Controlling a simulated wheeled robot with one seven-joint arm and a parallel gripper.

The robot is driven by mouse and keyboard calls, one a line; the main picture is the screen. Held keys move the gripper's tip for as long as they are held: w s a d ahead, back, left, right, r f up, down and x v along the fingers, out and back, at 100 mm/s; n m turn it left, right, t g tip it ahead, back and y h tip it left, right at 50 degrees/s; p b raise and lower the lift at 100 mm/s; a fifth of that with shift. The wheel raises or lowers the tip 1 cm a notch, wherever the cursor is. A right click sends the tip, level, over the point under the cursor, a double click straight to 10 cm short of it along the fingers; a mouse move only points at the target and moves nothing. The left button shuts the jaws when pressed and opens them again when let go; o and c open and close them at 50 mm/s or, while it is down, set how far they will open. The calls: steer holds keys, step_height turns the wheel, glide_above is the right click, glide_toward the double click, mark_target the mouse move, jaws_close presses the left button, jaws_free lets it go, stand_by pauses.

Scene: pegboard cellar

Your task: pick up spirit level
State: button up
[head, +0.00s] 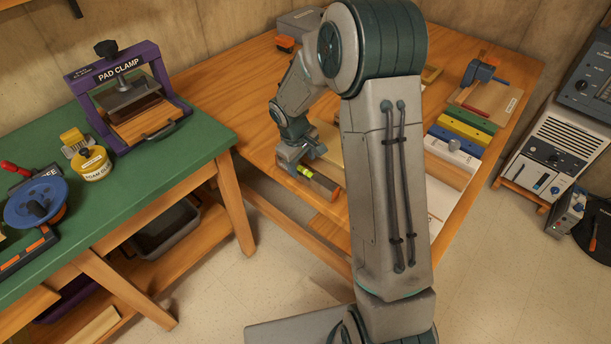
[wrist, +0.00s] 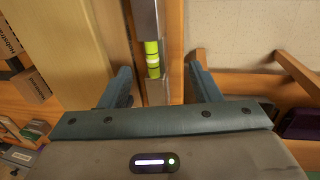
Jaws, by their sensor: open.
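The spirit level (head: 322,182) lies near the front edge of the wooden bench, with a yellow-green vial and a grey body in the head view. In the wrist view the spirit level (wrist: 152,58) runs up the picture, its bright vial near the middle. My gripper (wrist: 160,72) is open, one finger on each side of the level's line, with a gap showing on both sides. In the head view my gripper (head: 290,158) is at the level's left end. Whether the fingers reach down to the level's height I cannot tell.
The wooden bench (head: 228,84) also bears a pale board beside the level, coloured blocks (head: 466,130) and a blue vise (head: 484,72). A green table (head: 160,165) with a purple pad clamp (head: 125,70) stands left. Open floor shows past the bench's front edge.

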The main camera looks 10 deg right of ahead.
mark_target(308, 174)
steer(key=shift+w+d+f, duration=0.15)
steer(key=shift+d+f, duration=0.2)
steer(key=shift+f, duration=0.9)
steer(key=shift+w+d+f, duration=0.15)
steer(key=shift+d+f, duration=0.2)
steer(key=shift+f, duration=0.9)
steer(key=shift+w+d+f, duration=0.15)
steer(key=shift+d+f, duration=0.2)
steer(key=shift+f, duration=0.9)
steer(key=c, duration=1.2)
